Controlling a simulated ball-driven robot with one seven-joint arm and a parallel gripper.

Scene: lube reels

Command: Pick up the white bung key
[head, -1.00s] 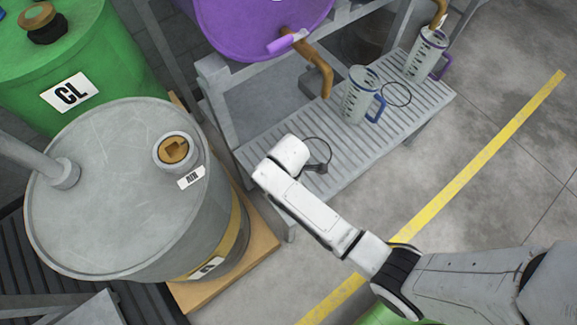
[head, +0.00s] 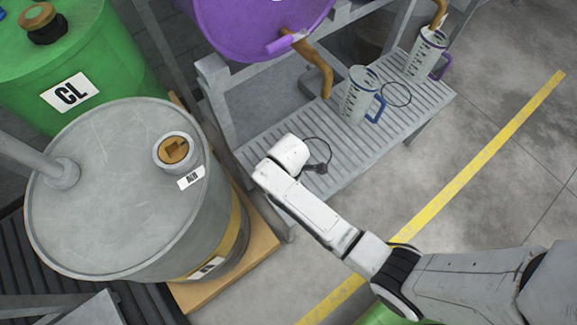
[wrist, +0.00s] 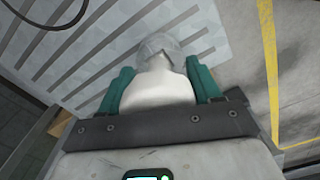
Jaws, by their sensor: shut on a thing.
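In the wrist view the two teal fingers of my gripper (wrist: 161,82) are closed on the sides of a white piece, the white bung key (wrist: 158,92). Its wide smooth part is between the fingers, and a greyish rounded end (wrist: 160,46) shows beyond it. Its full shape is hidden. It is over the slatted bench (wrist: 95,50); I cannot tell whether it touches the slats. In the head view my white arm hides the gripper and the key, in front of the near left end of the slatted bench (head: 335,132).
Two measuring jugs, one blue-handled (head: 358,96) and one purple-handled (head: 425,55), stand on the bench. A grey drum (head: 110,190) with a brass bung is at left, a green drum (head: 130,75) behind it, and a purple drum (head: 255,25) above the bench. Floor at right is clear beyond a yellow line.

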